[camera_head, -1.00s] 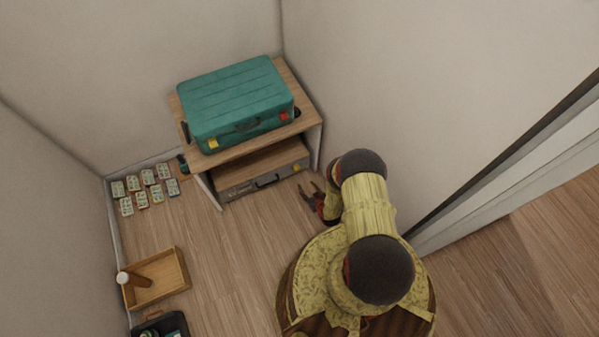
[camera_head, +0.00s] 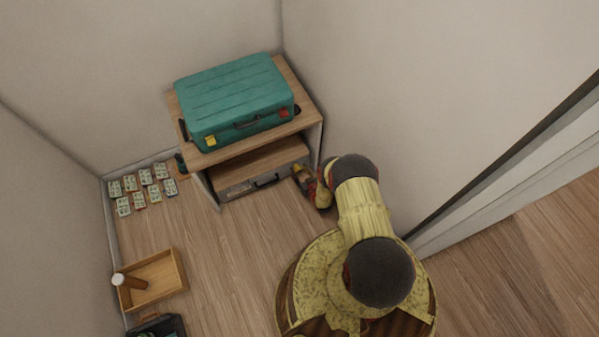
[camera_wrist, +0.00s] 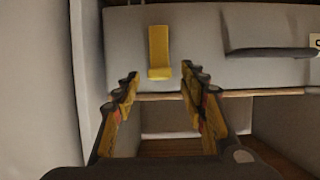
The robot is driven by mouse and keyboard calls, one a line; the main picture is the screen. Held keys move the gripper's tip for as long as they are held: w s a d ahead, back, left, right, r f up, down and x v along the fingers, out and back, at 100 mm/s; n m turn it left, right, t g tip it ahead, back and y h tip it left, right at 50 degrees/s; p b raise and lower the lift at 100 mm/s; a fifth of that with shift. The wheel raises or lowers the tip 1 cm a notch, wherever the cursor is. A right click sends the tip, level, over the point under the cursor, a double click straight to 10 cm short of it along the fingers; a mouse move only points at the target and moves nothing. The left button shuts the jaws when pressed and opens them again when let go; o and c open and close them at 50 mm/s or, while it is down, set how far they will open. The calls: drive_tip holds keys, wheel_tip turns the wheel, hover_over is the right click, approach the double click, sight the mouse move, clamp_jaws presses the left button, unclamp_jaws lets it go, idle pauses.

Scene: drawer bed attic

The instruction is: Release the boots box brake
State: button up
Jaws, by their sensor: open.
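A grey box (camera_head: 238,188) with a dark handle (camera_wrist: 270,52) sits low in the wooden stand, below its top board. In the wrist view its grey front (camera_wrist: 200,25) carries an upright yellow tab (camera_wrist: 159,50), left of the handle. The tab may be the brake; no readable label says so. My gripper (camera_wrist: 160,86) is open and empty. Its two fingers are spread to either side of the tab's lower end and appear short of it; contact is not visible. In the head view my gripper (camera_head: 303,181) is at the right end of the grey box, partly hidden by my arm.
A green suitcase (camera_head: 235,95) lies on top of the wooden stand (camera_head: 302,118). A wall is close on the right. Several small cards (camera_head: 152,190), a wooden tray (camera_head: 172,272) and a dark case (camera_head: 160,320) are on the left floor. The middle floor is clear.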

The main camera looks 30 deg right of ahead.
drive_tip(key=c, duration=0.3)
drive_tip(key=c, duration=0.8)
